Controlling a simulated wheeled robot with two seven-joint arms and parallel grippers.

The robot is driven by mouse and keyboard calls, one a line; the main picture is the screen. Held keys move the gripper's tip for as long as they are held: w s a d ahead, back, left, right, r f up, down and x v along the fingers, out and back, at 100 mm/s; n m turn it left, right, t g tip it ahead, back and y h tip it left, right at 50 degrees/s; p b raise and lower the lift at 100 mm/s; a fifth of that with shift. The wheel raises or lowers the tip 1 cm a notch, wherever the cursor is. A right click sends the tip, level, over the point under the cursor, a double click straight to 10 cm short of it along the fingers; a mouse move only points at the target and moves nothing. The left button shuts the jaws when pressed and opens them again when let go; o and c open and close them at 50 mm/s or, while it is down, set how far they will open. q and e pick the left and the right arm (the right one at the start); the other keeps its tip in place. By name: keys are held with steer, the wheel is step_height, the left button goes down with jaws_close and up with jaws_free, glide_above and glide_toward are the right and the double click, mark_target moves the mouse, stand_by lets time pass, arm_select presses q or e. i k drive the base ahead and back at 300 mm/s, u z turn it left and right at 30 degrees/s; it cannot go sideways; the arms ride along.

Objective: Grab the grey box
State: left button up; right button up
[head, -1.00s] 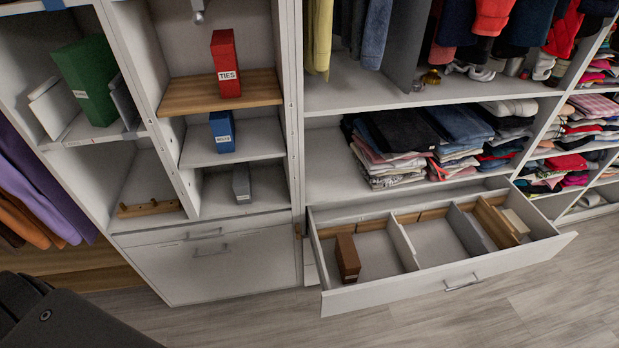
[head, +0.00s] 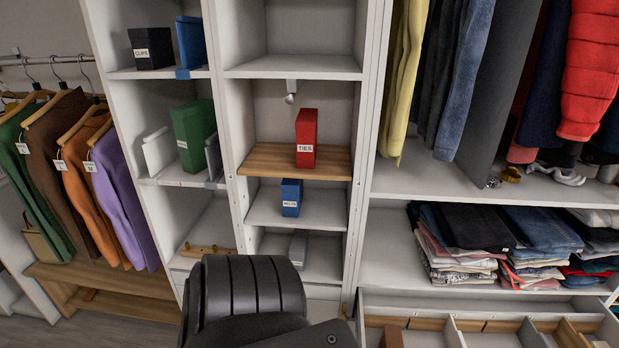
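The grey box (head: 298,248) stands in the lowest open cubby of the middle shelf column, below the blue box (head: 291,197). I see no gripper fingers in this view, so where each gripper is relative to the box is hidden.
A red TIES box (head: 306,138) stands on a wooden shelf (head: 260,160) above the blue box. A green box (head: 195,135) and a black CLIPS box (head: 152,48) are in the left column. An open drawer (head: 480,310) juts out at lower right. Clothes hang at left.

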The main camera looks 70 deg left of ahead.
mark_target(297, 251)
steer(key=i, duration=0.65)
steer(key=z, duration=0.8)
steer(key=i, duration=0.35)
steer(key=u, duration=4.25)
steer(key=k, duration=0.4)
steer(key=z, duration=1.25)
steer(key=i, duration=0.65)
steer(key=z, duration=0.05)
